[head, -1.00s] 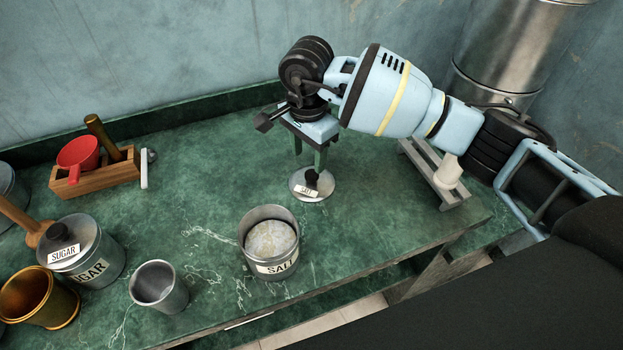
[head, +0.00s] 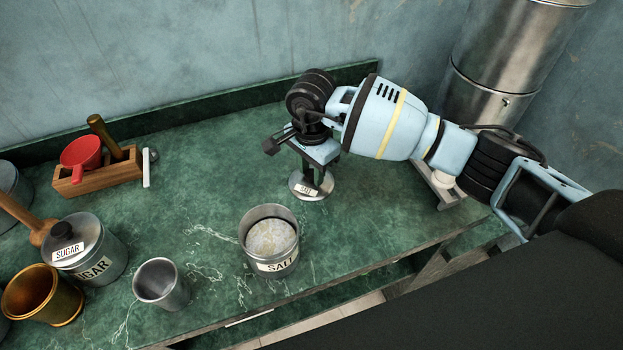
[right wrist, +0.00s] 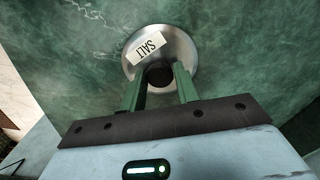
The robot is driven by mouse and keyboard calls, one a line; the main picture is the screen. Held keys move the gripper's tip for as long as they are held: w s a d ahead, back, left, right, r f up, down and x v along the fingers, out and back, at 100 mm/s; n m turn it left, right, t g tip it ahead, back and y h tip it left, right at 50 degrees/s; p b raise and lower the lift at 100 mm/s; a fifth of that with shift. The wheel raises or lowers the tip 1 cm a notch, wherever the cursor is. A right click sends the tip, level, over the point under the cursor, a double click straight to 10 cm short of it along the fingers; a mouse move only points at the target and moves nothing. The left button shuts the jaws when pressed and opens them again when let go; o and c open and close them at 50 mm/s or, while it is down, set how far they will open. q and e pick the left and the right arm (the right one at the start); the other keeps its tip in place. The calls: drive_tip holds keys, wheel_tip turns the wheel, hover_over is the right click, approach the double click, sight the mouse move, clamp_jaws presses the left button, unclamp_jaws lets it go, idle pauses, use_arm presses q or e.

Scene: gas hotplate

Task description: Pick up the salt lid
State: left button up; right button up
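The salt lid (head: 300,193), a round metal disc with a white SALT label, lies on the green marble counter behind the open salt tin (head: 271,267). It also shows in the right wrist view (right wrist: 178,45), where its dark knob (right wrist: 160,75) sits between my fingertips. My right gripper (head: 316,176) points down over the lid with its fingers open, one on each side of the knob. The right wrist view shows gaps between the knob and the green fingers (right wrist: 160,86). In the head view the fingers partly hide the knob. My left gripper is not in view.
A sugar tin (head: 101,262), a brass pot (head: 40,296) and a metal cup (head: 161,285) stand at the left front. A wooden box (head: 98,180) with a red scoop (head: 81,154) is at the back left. The counter around the lid is clear.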

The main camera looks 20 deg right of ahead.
sight(311, 173)
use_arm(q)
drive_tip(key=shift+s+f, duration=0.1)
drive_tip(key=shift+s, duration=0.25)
use_arm(e)
drive_tip(key=c, duration=0.5)
drive_tip(key=shift+r, duration=0.45)
wheel_tip(311, 173, up, 2)
drive_tip(key=shift+r, duration=0.25)
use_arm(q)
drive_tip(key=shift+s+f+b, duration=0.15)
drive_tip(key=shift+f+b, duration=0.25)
use_arm(e)
drive_tip(key=s, duration=0.5)
drive_tip(key=s+r, duration=0.1)
drive_tip(key=s, duration=0.4)
drive_tip(key=s+d, duration=0.1)
drive_tip(key=s, duration=0.5)
drive_tip(key=shift+r, duration=0.3)
